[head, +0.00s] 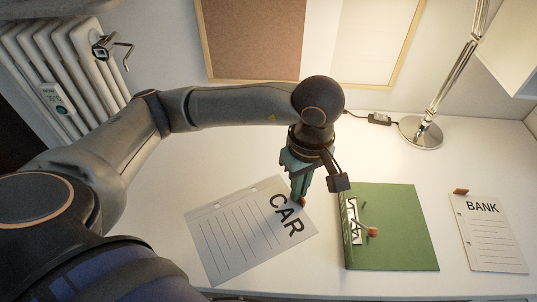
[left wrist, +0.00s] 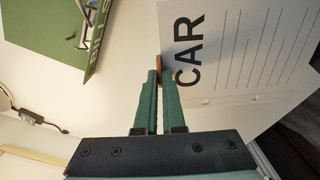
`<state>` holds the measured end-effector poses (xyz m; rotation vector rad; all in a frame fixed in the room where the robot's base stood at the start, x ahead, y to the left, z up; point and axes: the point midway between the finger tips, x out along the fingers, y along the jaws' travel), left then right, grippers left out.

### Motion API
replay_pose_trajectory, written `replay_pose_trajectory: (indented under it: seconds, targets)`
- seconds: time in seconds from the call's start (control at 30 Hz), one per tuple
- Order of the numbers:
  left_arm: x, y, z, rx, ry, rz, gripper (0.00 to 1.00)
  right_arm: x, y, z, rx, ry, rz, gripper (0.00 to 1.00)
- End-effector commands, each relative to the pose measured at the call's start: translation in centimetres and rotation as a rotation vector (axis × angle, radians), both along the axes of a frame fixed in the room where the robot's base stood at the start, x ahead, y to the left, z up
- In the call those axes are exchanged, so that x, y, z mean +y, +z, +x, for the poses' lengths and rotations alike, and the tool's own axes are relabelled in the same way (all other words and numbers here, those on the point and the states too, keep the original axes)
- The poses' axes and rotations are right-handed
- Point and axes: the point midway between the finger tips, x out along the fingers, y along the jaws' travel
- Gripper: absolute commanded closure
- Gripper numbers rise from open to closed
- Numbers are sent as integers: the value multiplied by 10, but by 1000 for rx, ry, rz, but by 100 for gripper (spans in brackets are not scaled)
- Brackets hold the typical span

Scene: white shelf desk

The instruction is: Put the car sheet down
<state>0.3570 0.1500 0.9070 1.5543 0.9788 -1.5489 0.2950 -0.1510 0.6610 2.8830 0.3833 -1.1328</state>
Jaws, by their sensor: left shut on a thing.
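The car sheet (head: 245,240) is a white lined page with "CAR" in large black letters, turned at an angle over the front left of the white desk (head: 215,273). It also shows in the left wrist view (left wrist: 245,60). My left gripper (head: 300,198) points down at the sheet's upper right corner, by the word "CAR". In the left wrist view its green fingers (left wrist: 161,78) are shut on a small brown tab at the sheet's edge. I cannot tell whether the sheet touches the desk. My right gripper is not in view.
A green binder (head: 415,225) with metal rings and a small brown-knobbed part lies right of the sheet. A bank sheet (head: 487,235) with a brown tab lies further right. A lamp base (head: 421,131) stands at the back.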

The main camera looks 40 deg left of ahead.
Motion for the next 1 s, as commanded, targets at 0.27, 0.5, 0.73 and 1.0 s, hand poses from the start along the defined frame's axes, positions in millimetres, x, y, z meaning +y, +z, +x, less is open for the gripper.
replay_pose_trajectory:
  seconds: [0.27,0.5,0.73,1.0]
  targets:
    - [-15,-4,-22,-11,413,-11,100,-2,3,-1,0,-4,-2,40]
    - [-20,-6,-30,-15,602,-19,100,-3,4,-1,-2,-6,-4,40]
    - [3,-21,-6,-14,638,-14,100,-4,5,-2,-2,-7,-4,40]
    - [46,-55,42,-11,633,-16,100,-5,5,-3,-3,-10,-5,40]
